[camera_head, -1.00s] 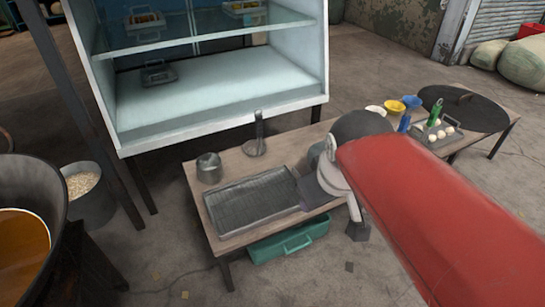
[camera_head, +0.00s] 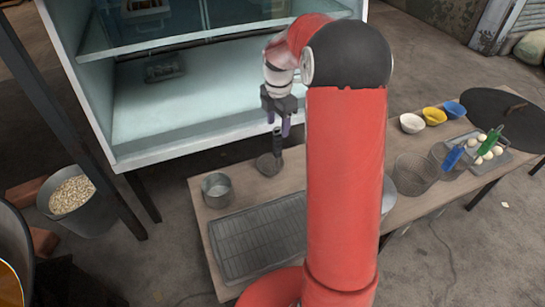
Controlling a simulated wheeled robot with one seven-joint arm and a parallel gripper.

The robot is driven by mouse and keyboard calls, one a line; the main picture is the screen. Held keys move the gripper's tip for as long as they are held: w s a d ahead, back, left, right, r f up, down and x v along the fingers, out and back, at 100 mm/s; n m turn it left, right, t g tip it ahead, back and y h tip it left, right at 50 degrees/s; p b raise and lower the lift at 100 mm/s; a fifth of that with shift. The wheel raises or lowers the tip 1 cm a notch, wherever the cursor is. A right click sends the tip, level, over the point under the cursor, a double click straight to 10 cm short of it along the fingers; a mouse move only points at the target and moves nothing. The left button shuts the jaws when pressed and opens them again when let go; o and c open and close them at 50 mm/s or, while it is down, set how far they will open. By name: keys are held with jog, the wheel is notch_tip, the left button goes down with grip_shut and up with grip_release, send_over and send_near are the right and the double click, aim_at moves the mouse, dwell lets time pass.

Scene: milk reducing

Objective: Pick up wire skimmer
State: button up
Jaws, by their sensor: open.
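The wire skimmer (camera_head: 269,164) is a dark round head with an upright dark handle. It rests near the back edge of the wooden table (camera_head: 204,233), right of a metal pot. My gripper (camera_head: 279,127) points down directly above it, with its fingers at the upper end of the handle. The fingers are open. The handle's top is hidden by the gripper, and I cannot tell whether the fingers touch it.
The metal pot (camera_head: 216,189) stands close left of the skimmer, and a grey rack tray (camera_head: 255,240) lies in front. A glass-shelved cabinet (camera_head: 140,157) stands behind. Bowls (camera_head: 434,115), a mesh basket (camera_head: 414,172) and an egg tray (camera_head: 510,157) are to the right.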

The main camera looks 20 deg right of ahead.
aim_at(278, 137)
jog(key=f, duration=0.5)
jog(key=shift+s+f, duration=0.3)
jog(key=shift+f, duration=0.1)
jog(key=c, duration=1.1)
jog(key=shift+r, duration=0.1)
